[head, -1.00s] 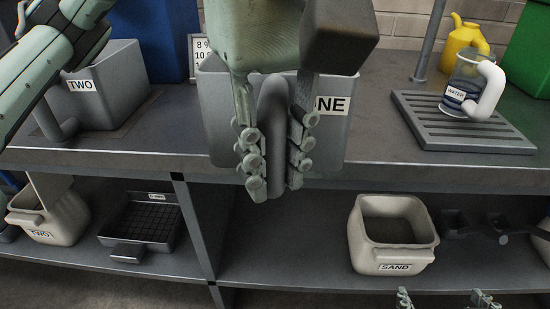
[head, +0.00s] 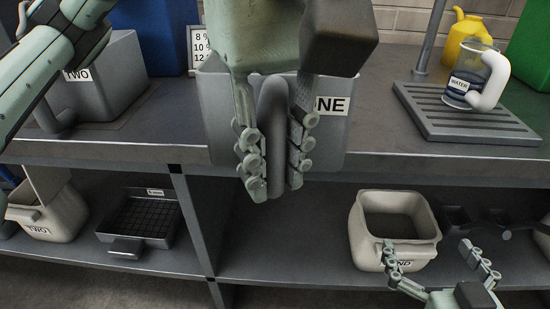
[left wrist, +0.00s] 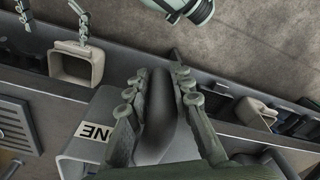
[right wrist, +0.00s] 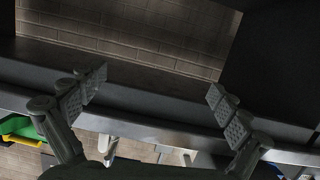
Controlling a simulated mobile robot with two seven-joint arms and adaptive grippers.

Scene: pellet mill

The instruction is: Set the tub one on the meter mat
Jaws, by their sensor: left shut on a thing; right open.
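The grey tub (head: 225,125) marked ONE hangs in front of the counter's edge, its base lower than the counter top. My left gripper (head: 268,190) is shut on its dark grey handle (head: 272,110). In the left wrist view, the fingers (left wrist: 155,85) pinch that handle (left wrist: 155,115). The label is partly hidden by a finger. A dark flat mat (head: 128,118) lies on the counter under a grey tub (head: 110,85) marked TWO; I cannot tell if it is the meter mat. My right gripper (head: 428,245) is open and empty, in front of the SAND tub.
A slatted tray (head: 440,125) holds a water jug (head: 488,95) at the counter's right. On the lower shelf stand the beige SAND tub (head: 360,235), a dark sieve tray (head: 150,215) and a beige TWO tub (head: 60,215). The counter between ONE and the slatted tray is clear.

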